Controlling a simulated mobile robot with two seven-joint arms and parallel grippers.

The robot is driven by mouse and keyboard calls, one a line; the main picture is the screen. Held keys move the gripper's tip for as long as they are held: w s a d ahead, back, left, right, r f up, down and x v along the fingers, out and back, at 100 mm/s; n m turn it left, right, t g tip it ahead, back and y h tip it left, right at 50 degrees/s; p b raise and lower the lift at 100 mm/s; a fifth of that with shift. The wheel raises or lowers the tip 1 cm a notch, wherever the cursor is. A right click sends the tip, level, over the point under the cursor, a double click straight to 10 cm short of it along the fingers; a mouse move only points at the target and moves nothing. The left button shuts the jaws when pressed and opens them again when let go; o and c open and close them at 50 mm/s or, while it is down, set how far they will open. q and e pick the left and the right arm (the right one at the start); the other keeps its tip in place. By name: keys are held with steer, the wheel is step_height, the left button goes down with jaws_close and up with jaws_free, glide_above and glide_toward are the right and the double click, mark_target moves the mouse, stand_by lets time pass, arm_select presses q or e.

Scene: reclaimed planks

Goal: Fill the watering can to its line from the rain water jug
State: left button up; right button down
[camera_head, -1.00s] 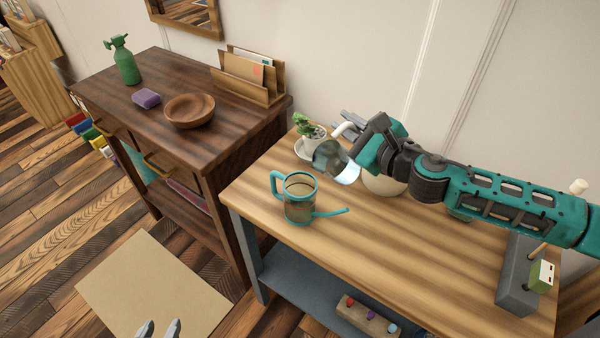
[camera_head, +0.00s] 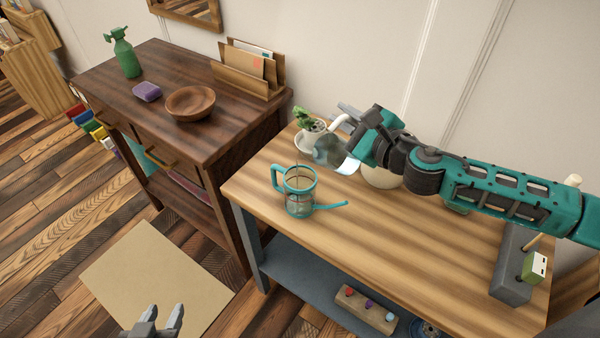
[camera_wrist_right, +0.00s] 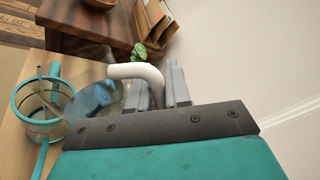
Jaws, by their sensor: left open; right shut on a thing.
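The watering can (camera_head: 314,186), clear with teal bands, handle and spout, stands upright on the light wooden table. It also shows at the left of the wrist view (camera_wrist_right: 42,132). My right gripper (camera_head: 350,112) is shut on the white handle (camera_wrist_right: 140,72) of the clear rain water jug (camera_head: 328,150). The jug is held tilted, above and to the right of the can, with bluish water (camera_wrist_right: 92,98) in it. I cannot tell whether water is flowing, nor the level in the can. My left gripper (camera_head: 161,322) is open and empty, low over the floor.
A potted plant (camera_head: 305,122) on a saucer stands behind the jug. A pale round object (camera_head: 382,178) is partly hidden under my right arm. A grey block (camera_head: 512,268) is at the table's right. A dark cabinet (camera_head: 215,140) stands left. The table front is clear.

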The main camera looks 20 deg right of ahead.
steer(key=shift+a+r, duration=0.1)
steer(key=shift+r, duration=0.15)
steer(key=shift+n+p, duration=0.3)
steer(key=shift+p, duration=0.1)
steer(key=shift+a+p, duration=0.2)
steer(key=shift+p, duration=0.35)
stand_by(1.0)
steer(key=shift+a+n+h+p, duration=0.2)
steer(key=shift+n+h+p, duration=0.1)
steer(key=shift+n+p, duration=0.4)
stand_by(1.5)
stand_by(0.4)
steer(key=shift+a+r, duration=0.15)
steer(key=shift+r, duration=0.05)
stand_by(1.0)
steer(key=shift+a+r+n+p, duration=0.2)
steer(key=shift+n+p, duration=0.15)
steer(key=shift+n, duration=0.05)
stand_by(1.6)
